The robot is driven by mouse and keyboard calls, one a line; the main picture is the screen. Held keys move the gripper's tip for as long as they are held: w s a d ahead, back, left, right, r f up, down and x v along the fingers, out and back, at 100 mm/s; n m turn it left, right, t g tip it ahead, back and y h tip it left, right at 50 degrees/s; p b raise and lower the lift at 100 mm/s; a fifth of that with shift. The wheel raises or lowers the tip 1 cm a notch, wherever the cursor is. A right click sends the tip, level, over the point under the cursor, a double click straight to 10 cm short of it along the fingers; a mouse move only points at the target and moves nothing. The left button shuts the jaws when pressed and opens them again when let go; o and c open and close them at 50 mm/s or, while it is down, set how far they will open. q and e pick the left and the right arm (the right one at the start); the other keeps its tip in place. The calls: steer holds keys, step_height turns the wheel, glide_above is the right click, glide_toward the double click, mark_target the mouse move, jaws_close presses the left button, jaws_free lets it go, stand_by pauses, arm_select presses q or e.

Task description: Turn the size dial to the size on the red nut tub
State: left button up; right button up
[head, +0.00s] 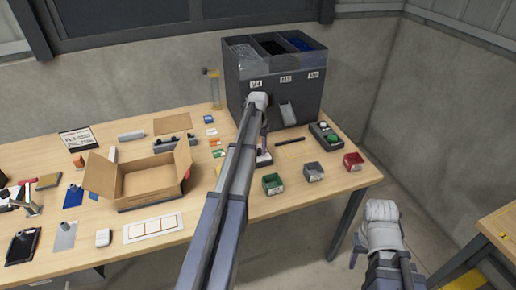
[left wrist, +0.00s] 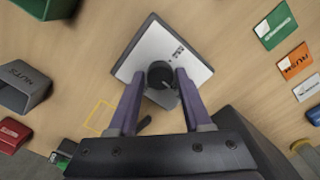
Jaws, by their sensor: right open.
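The size dial is a black knob (left wrist: 160,75) on a white-topped box (left wrist: 148,48) with small dark print that I cannot read. In the head view the dial box (head: 264,161) is largely hidden behind my left arm. My left gripper (left wrist: 159,73) is open, with one finger on each side of the knob and small gaps showing. It points down in the head view (head: 264,150). The red nut tub (head: 353,162) stands at the table's right end; its label is too small to read. My right gripper (head: 386,262) is open and empty, off the table's right edge.
A green tub (head: 272,184) and a grey tub (head: 313,171) stand near the front edge. A dark three-bin feeder (head: 260,88) stands behind. A button box (head: 325,135) is to its right. An open carton (head: 150,190) and small coloured cards are to the left.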

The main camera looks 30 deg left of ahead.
mark_target(258, 150)
arm_select(q)
steer(key=shift+o, duration=1.4)
steer(key=shift+r, duration=0.15)
step_height(258, 150, up, 8)
steer(key=p, duration=0.8)
steer(key=shift+f, duration=0.2)
steer(key=shift+d, duration=0.15)
